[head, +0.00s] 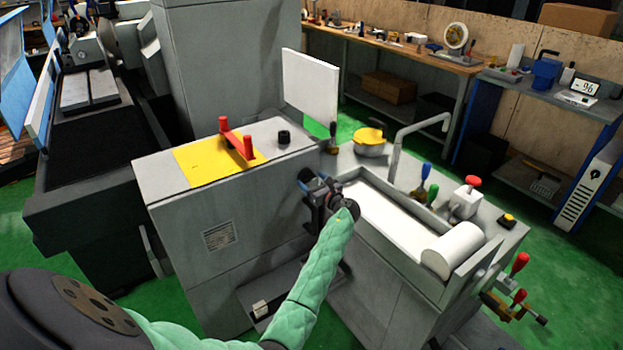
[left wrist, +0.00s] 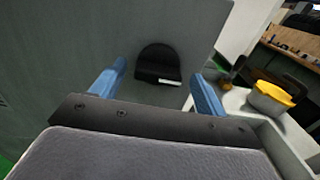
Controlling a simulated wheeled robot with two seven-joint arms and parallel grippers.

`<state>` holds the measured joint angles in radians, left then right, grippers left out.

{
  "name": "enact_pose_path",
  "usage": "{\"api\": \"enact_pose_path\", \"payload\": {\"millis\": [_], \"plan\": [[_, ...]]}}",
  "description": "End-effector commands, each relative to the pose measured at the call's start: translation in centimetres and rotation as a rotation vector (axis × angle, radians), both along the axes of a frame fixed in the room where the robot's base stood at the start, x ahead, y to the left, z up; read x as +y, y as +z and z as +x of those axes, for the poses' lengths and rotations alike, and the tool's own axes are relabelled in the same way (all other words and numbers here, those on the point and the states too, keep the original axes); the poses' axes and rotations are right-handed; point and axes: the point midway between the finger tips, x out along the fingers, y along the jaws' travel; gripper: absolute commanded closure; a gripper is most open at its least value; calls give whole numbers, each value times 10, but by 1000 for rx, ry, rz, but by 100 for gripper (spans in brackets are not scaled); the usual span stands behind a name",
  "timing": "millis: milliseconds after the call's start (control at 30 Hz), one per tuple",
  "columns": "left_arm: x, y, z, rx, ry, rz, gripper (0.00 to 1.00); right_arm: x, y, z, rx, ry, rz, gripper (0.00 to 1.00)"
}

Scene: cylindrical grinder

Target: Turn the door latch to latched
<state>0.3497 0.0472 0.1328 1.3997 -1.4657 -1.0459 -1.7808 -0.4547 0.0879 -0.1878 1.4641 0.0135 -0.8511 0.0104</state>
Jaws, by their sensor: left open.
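My left gripper (head: 316,184) is in front of the side face of the grey machine housing (head: 250,235), close to its upper right corner. In the left wrist view its two blue fingers (left wrist: 158,74) are apart, with nothing held between them. A dark, rounded fitting with a small pale bar at its lower edge (left wrist: 158,62) shows on the grey face between the fingers; it looks like the door latch, but I cannot be sure. Whether the fingers touch it cannot be told. In the head view the gripper and wrist hide this spot. My right gripper is not in view.
A red-handled lever (head: 237,145) stands on a yellow plate on the housing top, near a black knob (head: 284,136). Right of my gripper are a white trough (head: 395,215), a bent pipe (head: 398,150) and a yellow-lidded pot (head: 370,140). A white panel (head: 311,85) stands behind.

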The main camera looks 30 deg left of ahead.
Motion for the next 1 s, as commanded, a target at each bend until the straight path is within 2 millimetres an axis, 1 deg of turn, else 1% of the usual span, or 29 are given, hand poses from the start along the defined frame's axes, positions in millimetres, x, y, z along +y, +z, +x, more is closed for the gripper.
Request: {"api": "enact_pose_path", "payload": {"millis": [133, 400, 467, 500, 567, 600, 633, 667, 967, 1000], "plan": [[7, 0, 3, 1, 0, -1, 26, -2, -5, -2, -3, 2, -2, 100], [8, -1, 3, 0, 0, -1, 26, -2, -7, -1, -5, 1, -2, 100], [8, -1, 3, 0, 0, -1, 36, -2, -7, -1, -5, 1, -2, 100], [8, -1, 3, 0, 0, -1, 44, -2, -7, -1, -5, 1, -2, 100], [8, -1, 3, 0, 0, -1, 55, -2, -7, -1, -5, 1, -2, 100], [8, -1, 3, 0, 0, -1, 63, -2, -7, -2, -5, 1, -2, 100], [8, -1, 3, 0, 0, -1, 69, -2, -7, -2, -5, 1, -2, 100], [8, -1, 3, 0, 0, 0, 70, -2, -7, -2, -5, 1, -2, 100], [8, -2, 3, -30, 0, -13, 70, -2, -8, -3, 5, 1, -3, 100], [8, -3, 3, -42, 0, -18, 70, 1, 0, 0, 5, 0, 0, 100]]}}
